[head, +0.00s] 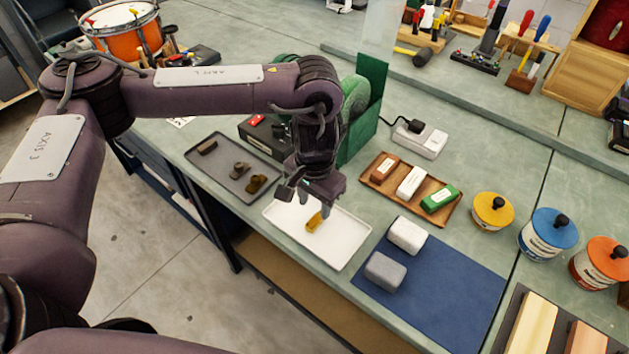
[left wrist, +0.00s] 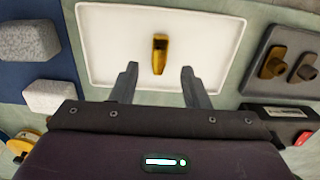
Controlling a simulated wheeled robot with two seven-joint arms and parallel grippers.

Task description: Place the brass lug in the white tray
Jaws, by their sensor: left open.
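The brass lug (head: 314,221) is a small gold-coloured piece lying in the white tray (head: 343,262) near the bench's front edge. In the left wrist view the lug (left wrist: 160,54) lies on the floor of the white tray (left wrist: 213,30), near its middle. My left gripper (head: 306,209) is over the tray, close to the lug. In the left wrist view my left gripper (left wrist: 158,82) is open, with the lug just beyond its fingertips and nothing between the fingers. My right gripper is not in view.
A grey tray (head: 221,165) with several dark pieces stands left of the white tray. A blue mat (head: 450,300) with two blocks lies to the right. A wooden tray (head: 372,179) with three bars and a green machine (head: 374,85) stand behind.

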